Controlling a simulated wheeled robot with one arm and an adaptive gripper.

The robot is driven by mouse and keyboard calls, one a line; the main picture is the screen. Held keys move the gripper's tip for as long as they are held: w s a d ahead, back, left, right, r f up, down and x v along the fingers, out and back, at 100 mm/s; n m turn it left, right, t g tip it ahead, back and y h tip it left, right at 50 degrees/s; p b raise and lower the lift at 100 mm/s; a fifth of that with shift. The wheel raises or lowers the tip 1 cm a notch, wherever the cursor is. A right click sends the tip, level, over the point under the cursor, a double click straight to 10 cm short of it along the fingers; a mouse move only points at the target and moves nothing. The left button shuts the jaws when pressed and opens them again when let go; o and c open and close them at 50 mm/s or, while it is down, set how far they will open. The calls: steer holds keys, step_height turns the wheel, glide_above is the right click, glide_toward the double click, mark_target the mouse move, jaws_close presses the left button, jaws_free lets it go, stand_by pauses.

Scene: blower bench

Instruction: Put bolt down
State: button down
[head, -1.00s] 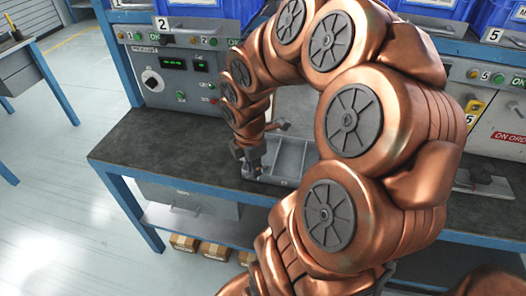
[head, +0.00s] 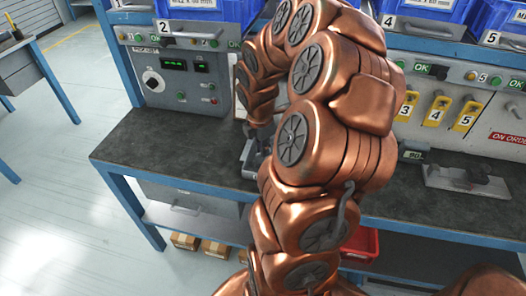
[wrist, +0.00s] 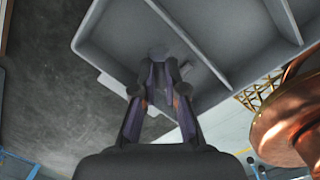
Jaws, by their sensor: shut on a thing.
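In the wrist view, my gripper (wrist: 160,80) is shut, its fingertips together over the grey divided tray (wrist: 245,65). A small grey rounded end, apparently the bolt (wrist: 158,51), shows just past the fingertips, inside the tray's left compartment outline. The fingers hide most of the bolt, and I cannot tell whether it touches the tray floor. In the head view, only the left edge of the tray (head: 247,154) shows on the dark bench. My arm hides the rest of the tray and the bolt there.
The dark bench top (head: 165,150) is clear to the left. A control panel with green displays (head: 180,80) stands behind it. A grey fixture (head: 468,182) lies at the right. Yellow numbered tags (head: 436,110) hang at the back. A red bin (head: 360,243) is on the lower shelf.

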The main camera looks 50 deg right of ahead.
steer(key=shift+f, duration=0.95)
steer(key=shift+f, duration=0.15)
steer(key=c, duration=1.5)
jaws_free()
